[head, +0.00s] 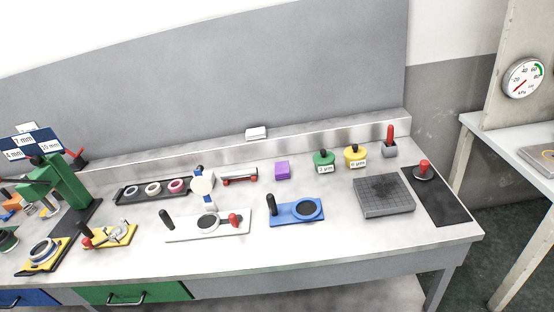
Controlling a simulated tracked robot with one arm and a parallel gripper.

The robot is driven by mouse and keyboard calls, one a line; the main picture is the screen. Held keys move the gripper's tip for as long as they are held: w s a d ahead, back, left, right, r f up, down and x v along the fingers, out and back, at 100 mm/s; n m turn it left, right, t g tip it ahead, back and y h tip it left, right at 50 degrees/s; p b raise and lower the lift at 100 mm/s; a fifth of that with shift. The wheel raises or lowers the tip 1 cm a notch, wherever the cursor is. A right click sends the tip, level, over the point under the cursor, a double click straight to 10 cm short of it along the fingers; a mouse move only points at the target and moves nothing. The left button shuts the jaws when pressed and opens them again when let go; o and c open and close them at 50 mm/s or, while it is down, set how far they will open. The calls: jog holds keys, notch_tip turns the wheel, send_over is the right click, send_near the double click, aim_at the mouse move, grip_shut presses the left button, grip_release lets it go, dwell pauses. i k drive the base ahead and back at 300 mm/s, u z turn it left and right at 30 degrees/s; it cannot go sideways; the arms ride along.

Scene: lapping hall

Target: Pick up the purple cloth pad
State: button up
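The purple cloth pad (282,170) is a small purple block lying on the light grey bench (330,239) toward its back, a little right of the picture's middle. It stands clear of its neighbours, between a small red-and-grey tool on its left and a green pot on its right. Nothing covers it. My gripper is not in this view.
Near the pad are a red-ended tool (240,176), a green pot (323,160), a yellow pot (355,157) and a blue plate (298,211) with an upright black handle. A grey grooved block (384,196) sits right. Bare bench lies directly before the pad.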

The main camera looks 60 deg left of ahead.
aim_at(282, 169)
jog(key=u, duration=0.5)
jog(key=i, duration=1.15)
jog(key=u, duration=1.2)
jog(key=i, duration=0.6)
jog(key=u, duration=0.4)
jog(key=k, duration=0.85)
jog(key=u, duration=0.2)
jog(key=i, duration=0.85)
jog(key=z, duration=0.15)
